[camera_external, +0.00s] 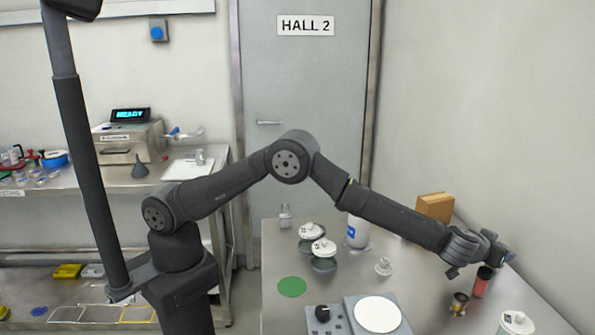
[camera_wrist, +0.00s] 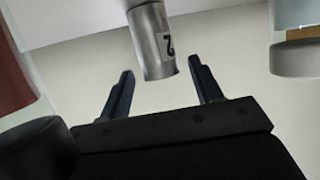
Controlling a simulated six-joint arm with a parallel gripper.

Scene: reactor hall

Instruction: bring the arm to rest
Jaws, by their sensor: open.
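My arm is stretched out over the grey table (camera_external: 285,245), its elbow raised. My gripper (camera_external: 508,256) is at the right part of the table, close to a red cylinder with a dark top (camera_external: 481,284). In the wrist view my gripper (camera_wrist: 163,85) shows two dark fingers spread apart. A metal cylinder marked "2" (camera_wrist: 150,45) appears between and beyond the fingertips. Nothing is seen held. I cannot tell whether the fingers touch anything.
A brown box (camera_external: 435,206) stands behind the forearm. Two white-topped pieces (camera_external: 312,231), a small white piece (camera_external: 384,266), a brass-coloured piece (camera_external: 459,303) and a white jar (camera_external: 515,323) stand on the table. A white disc (camera_external: 377,314) and green disc (camera_external: 291,287) are nearer.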

